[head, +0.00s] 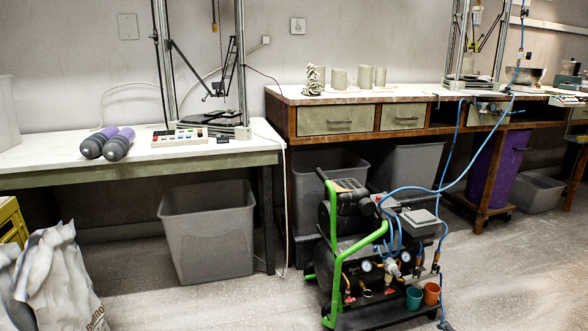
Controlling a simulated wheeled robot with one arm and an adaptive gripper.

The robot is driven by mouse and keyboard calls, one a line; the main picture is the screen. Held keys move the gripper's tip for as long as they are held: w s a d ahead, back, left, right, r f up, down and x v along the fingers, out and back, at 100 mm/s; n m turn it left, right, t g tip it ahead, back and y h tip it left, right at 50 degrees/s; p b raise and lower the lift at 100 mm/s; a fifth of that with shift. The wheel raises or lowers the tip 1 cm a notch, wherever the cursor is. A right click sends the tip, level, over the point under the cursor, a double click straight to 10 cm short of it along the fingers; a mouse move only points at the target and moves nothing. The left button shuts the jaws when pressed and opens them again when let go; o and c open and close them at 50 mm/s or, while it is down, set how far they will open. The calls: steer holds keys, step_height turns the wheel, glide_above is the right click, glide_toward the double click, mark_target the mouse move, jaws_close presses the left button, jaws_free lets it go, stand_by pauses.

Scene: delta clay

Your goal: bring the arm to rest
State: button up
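My gripper and arm do not show in the head view, so I cannot see how the arm is posed or whether the gripper holds anything. The task names no other object.
A compressor with a green frame (345,262) stands on the floor at centre right. A white-topped table (50,152) is at left, a wooden bench (400,93) at right. A grey bin (207,232) and a white bag (62,285) stand on the floor. Floor (225,305) in front is clear.

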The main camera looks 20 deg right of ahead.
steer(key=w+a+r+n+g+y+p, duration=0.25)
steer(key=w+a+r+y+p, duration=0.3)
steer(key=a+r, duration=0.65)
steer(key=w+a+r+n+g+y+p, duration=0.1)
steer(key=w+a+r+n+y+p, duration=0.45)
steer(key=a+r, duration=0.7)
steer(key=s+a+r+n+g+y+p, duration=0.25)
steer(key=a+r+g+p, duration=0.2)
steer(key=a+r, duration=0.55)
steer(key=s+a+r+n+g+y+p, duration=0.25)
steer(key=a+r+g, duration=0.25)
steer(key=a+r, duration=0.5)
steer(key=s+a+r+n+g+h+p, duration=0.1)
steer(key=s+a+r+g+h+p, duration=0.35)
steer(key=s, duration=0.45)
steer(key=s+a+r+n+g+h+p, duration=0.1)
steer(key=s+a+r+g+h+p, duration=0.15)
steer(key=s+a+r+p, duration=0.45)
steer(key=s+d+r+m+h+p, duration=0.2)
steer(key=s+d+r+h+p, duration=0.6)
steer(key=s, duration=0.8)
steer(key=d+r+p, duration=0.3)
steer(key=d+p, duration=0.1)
steer(key=p, duration=0.1)
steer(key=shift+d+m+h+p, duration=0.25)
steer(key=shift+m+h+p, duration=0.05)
steer(key=shift+p, duration=0.1)
